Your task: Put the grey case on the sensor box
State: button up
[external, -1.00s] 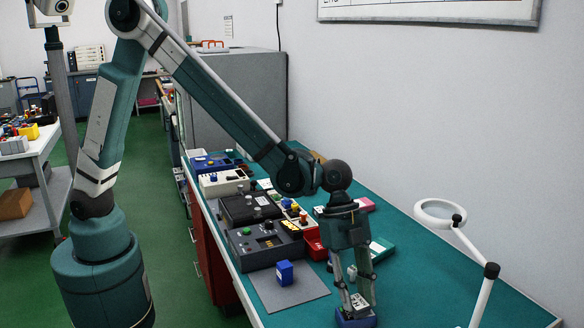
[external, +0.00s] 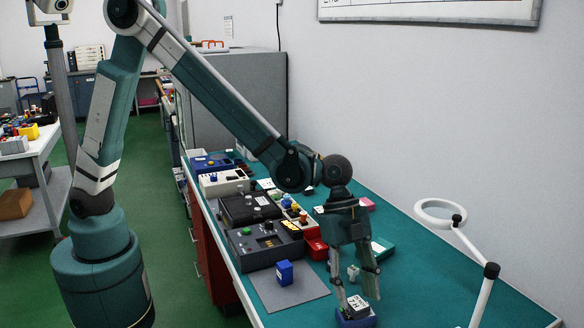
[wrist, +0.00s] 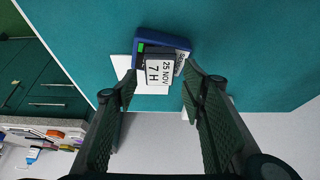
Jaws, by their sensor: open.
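The sensor box (wrist: 145,37) is a small blue box with a green patch, standing on the teal bench. It shows at the bottom of the external view (external: 345,322), below my gripper. The grey case (wrist: 160,70), with a white label reading "25 NOV 7 H", rests on top of the sensor box. It also shows in the external view (external: 359,306). My gripper (external: 361,302) is open, pointing down, with a finger on either side of the case. In the wrist view the fingertips (wrist: 160,80) stand apart with gaps beside the case.
A blue block (external: 284,272) sits on a grey mat (external: 300,293) to the left. Control boxes (external: 264,248), a red bin (external: 316,249) and a green-and-white box (external: 383,252) are nearby. A magnifier lamp (external: 484,290) stands right.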

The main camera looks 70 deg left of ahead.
jog(key=p+v, duration=0.1)
jog(key=v, duration=1)
jog(key=shift+r, duration=0.2)
jog(key=shift+a, duration=0.25)
jog(key=s+a+r+n+t+y, duration=0.15)
jog(key=a+r+n, duration=0.3)
jog(key=a, duration=0.95)
jog(key=s+a+r+n+t, duration=0.25)
jog(key=a+r+n, duration=0.2)
jog(key=a, duration=0.95)
jog(key=s+a+n+t+y, duration=0.1)
jog(key=s+a+n, duration=0.3)
jog(key=s+a, duration=0.4)
jog(key=s+a+f+n+t+y, duration=0.1)
jog(key=s+a+n, duration=0.4)
jog(key=a, duration=1)
jog(key=s+t+y, duration=0.1)
jog(key=s, duration=0.1)
jog(key=shift+s+a+y, duration=0.3)
jog(key=shift+s+y, duration=0.05)
